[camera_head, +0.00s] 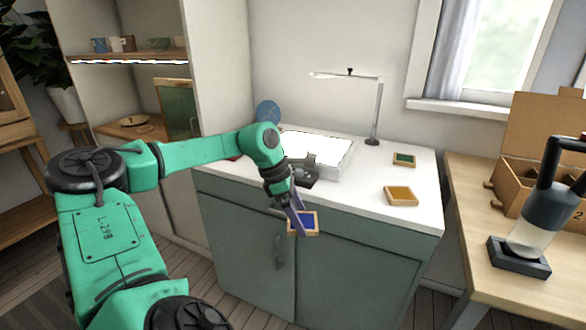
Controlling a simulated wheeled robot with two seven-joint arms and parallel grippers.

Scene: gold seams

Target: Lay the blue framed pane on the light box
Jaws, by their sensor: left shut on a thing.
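The blue framed pane (307,222) has a light wooden frame and a blue middle. My left gripper (298,212) is shut on it and holds it in front of the counter's front edge, over the green cabinet doors. The light box (322,149) is a bright white slab on the white counter, behind my left gripper; my left arm hides part of its left side and front. My right gripper is not in view.
An amber framed pane (401,196) and a green framed pane (404,160) lie on the counter (361,194), right of the light box. A lamp (375,115) stands behind it. A wooden table at right holds a cardboard box (520,185) and a dark-handled device (533,235).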

